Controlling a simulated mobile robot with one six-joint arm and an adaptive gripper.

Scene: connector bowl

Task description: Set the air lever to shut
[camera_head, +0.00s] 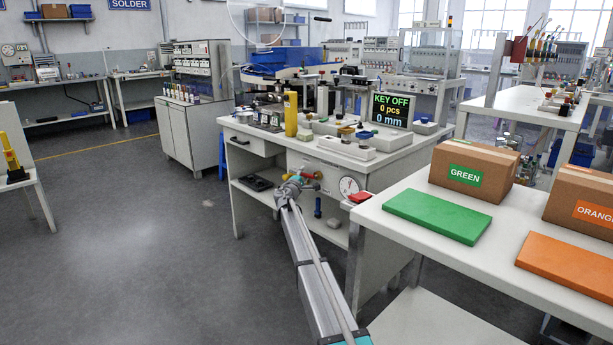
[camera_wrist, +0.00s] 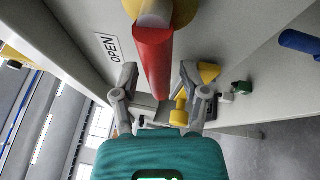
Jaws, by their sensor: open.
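The air lever (camera_wrist: 153,58) is a red bar joined to a yellow fitting (camera_wrist: 160,8) at the top of the wrist view. Its free end points down the picture, toward my gripper. A white OPEN label (camera_wrist: 109,47) is on the grey panel left of the lever. My gripper (camera_wrist: 157,80) is open, with one finger on each side of the lever's free end; I cannot tell whether they touch it. In the head view my gripper (camera_head: 291,184) is at the front of the workbench, by small red and yellow parts. No SHUT label is visible.
A round gauge (camera_head: 349,186) is on the bench front, right of my gripper. The workbench (camera_head: 385,150) carries a screen (camera_head: 391,111) reading KEY OFF. A table (camera_head: 400,243) with boxes and a green pad (camera_head: 437,215) is close on the right. Open floor (camera_head: 150,240) is left.

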